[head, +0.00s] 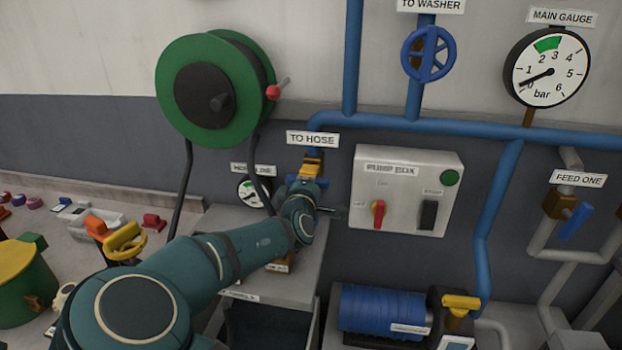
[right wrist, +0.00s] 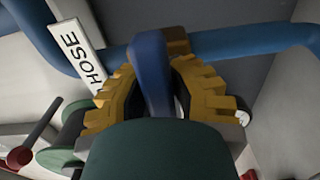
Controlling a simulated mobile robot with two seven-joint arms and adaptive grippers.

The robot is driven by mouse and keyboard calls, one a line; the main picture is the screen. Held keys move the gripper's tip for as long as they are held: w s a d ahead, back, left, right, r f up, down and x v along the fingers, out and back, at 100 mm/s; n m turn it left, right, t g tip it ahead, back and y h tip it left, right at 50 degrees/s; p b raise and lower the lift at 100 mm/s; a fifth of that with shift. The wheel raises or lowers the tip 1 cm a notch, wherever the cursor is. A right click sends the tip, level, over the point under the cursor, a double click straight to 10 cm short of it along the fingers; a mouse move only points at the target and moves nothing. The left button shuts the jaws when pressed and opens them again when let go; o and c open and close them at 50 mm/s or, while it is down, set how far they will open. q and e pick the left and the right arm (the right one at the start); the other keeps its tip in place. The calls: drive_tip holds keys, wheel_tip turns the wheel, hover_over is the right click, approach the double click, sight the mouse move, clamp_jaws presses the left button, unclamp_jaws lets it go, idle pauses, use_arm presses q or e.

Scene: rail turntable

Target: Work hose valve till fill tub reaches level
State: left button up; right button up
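The hose valve has a blue lever (head: 293,181) under the "TO HOSE" sign (head: 312,139). My right gripper (head: 312,168) is at this valve, its yellow fingers on either side of the lever. In the right wrist view the lever (right wrist: 151,75) runs between the curved fingers, which appear closed on it. A dark open-topped tub (head: 265,325) stands below, partly behind my right arm; its level cannot be read. The small hose line gauge (head: 247,193) is partly covered by a hose. My left gripper is not in view.
A green hose reel (head: 170,85) hangs on the wall. The pump box (head: 408,190) has a red switch and a green lamp. The main gauge (head: 547,68) reads near zero. A blue pump (head: 382,309) and blue pipes stand to the right. Loose parts lie at the left.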

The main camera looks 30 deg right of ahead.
drive_tip(key=o, duration=0.6)
drive_tip(key=shift+s, duration=0.1)
drive_tip(key=v, duration=1.2)
drive_tip(key=shift+a+f, duration=0.1)
